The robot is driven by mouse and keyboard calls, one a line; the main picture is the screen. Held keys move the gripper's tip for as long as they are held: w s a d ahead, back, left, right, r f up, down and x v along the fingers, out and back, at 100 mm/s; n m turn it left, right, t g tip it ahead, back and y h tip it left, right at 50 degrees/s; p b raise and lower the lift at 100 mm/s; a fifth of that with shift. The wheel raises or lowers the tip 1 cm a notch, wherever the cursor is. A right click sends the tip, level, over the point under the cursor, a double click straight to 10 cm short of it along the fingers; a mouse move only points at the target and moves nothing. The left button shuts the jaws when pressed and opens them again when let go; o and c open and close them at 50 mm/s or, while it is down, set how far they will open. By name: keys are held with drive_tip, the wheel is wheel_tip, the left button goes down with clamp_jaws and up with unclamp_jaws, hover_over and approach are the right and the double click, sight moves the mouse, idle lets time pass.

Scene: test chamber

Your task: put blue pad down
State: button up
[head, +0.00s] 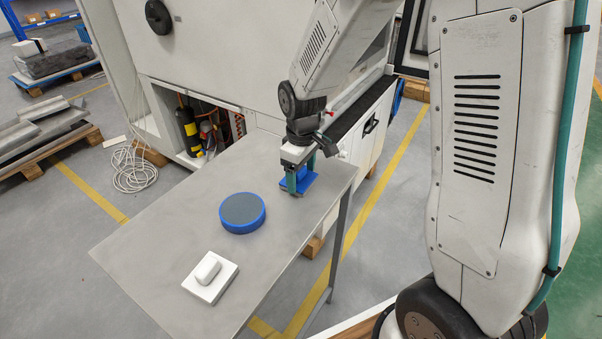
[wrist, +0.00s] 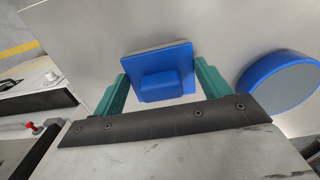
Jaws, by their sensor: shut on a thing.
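The blue pad (head: 309,180) is a flat square with a raised block on top. It is at the far right end of the grey table (head: 165,215). My gripper (head: 299,188) points down over it, shut on the pad. In the wrist view the pad (wrist: 163,72) shows between the two green fingers of my gripper (wrist: 163,88). The fingers partly hide it in the head view. I cannot tell whether its underside touches the table or is just above it.
A round blue disc with a grey top (head: 242,212) lies near the table's middle; it also shows in the wrist view (wrist: 284,84). A white pad with a raised block (head: 211,278) lies at the near end. A white cabinet (head: 225,60) stands behind. Bare tabletop separates these things.

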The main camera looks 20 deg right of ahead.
drive_tip(key=o, duration=0.8)
drive_tip(key=shift+s+f, duration=0.25)
drive_tip(key=shift+f, duration=0.1)
drive_tip(key=o, duration=0.3)
drive_tip(key=shift+w+a+f, duration=0.1)
drive_tip(key=shift+w+f, duration=0.05)
drive_tip(key=shift+w, duration=0.05)
drive_tip(key=shift+s, duration=0.1)
drive_tip(key=r, duration=0.6)
drive_tip(key=shift+w+a+r, duration=0.25)
drive_tip(key=shift+w+r, duration=0.05)
drive_tip(key=shift+r, duration=0.75)
drive_tip(key=shift+s+d+r+m+t, duration=0.15)
drive_tip(key=shift+s+d+r+m, duration=0.4)
drive_tip(key=shift+s+r+m, duration=2.45)
drive_tip(key=shift+s+d+r+n+t, duration=0.2)
drive_tip(key=shift+s+d+r+n, duration=0.65)
drive_tip(key=shift+s, duration=4.8)
drive_tip(key=shift+s+d+r+m+t, duration=0.2)
drive_tip(key=shift+s+r+m, duration=1.75)
drive_tip(key=shift+s, duration=2.4)
